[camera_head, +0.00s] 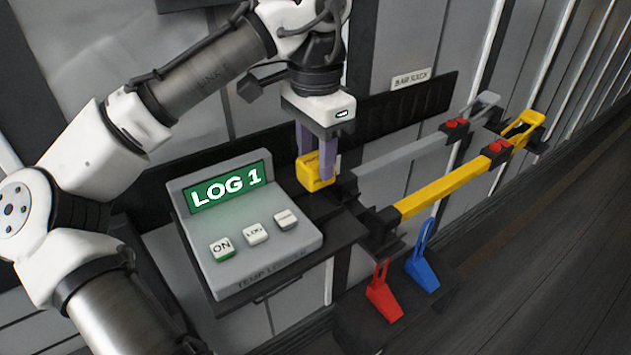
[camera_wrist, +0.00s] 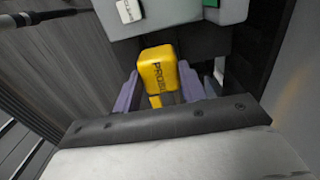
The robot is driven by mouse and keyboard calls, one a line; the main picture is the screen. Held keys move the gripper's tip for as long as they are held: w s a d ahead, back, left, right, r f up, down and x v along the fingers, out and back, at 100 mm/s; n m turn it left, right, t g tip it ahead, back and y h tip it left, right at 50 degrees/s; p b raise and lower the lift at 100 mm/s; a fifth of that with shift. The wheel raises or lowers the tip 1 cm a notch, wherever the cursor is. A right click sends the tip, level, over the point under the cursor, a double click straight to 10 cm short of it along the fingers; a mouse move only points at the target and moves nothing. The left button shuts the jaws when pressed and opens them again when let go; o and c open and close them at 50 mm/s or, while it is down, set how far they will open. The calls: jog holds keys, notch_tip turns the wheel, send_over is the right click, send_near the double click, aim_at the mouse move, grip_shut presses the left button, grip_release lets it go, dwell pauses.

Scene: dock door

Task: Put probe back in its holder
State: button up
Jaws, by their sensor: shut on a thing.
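The yellow probe (camera_head: 314,172), with dark lettering, is between the two purple fingers of my gripper (camera_head: 318,158). In the wrist view the probe (camera_wrist: 160,74) sits between the fingers of my gripper (camera_wrist: 158,95), which are shut on it. It is just right of the grey temperature logger (camera_head: 250,225), whose green screen reads LOG 1. The logger has buttons marked ON and LOG and a third one. The probe's lower end is hidden, and I cannot make out the holder or tell whether the probe sits in it.
The logger stands on a dark shelf (camera_head: 340,232). A bar rack (camera_head: 410,100) on the wall is at the right, with a yellow bar (camera_head: 450,187) and a grey bar (camera_head: 400,150) sticking out nearby. A red wedge (camera_head: 383,297) and a blue wedge (camera_head: 424,268) are lower right.

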aim_at(316, 181)
jog(key=shift+f, duration=2.65)
jog(key=shift+f, duration=0.15)
jog(key=o, duration=1.1)
jog(key=shift+o, duration=0.2)
notch_tip(316, 181, up, 12)
jog(key=shift+r, duration=0.2)
